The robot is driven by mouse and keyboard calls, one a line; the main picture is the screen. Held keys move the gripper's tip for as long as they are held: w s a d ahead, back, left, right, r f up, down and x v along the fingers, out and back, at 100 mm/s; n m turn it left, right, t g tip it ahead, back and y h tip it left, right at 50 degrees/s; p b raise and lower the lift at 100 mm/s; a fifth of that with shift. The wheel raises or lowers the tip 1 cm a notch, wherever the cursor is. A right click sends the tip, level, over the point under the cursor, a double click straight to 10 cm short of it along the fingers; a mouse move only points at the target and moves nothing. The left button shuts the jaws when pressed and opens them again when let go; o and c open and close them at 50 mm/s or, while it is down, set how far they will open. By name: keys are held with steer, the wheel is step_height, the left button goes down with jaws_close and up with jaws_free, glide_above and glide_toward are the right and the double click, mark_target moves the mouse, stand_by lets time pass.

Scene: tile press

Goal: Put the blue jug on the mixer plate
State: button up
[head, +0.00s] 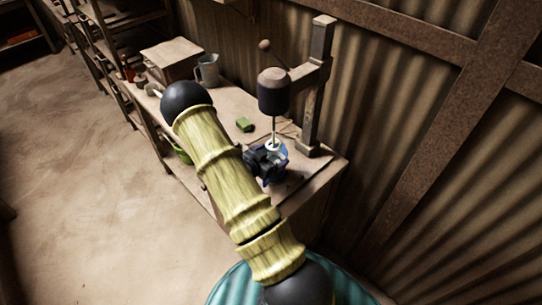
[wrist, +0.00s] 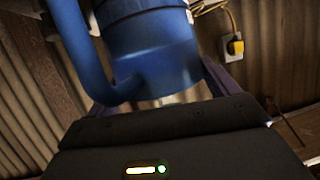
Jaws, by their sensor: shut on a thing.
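The blue jug (head: 280,149) is at the mixer stand in the head view, mostly hidden behind my gripper. In the wrist view the blue jug (wrist: 150,55) fills the top middle, with its handle to the left. My gripper (head: 268,165) is shut on the jug; its fingers (wrist: 155,95) show at both sides of the jug's lower part. The mixer (head: 274,92) has a dark motor head on a wooden post, and its thin shaft reaches down to the jug's mouth. The mixer plate is hidden, so I cannot tell whether the jug touches it.
The wooden bench (head: 222,105) runs along the corrugated wall. A green block (head: 244,125) lies left of the mixer. A grey jug (head: 207,70) and a box (head: 172,58) stand farther back. In the wrist view, a yellow plug (wrist: 235,46) sits in a wall socket.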

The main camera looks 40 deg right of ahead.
steer(key=shift+f, duration=0.2)
steer(key=o, duration=1.8)
steer(key=shift+o, duration=0.2)
steer(key=shift+a, duration=0.15)
steer(key=b+v, duration=0.4)
steer(key=v, duration=1.3)
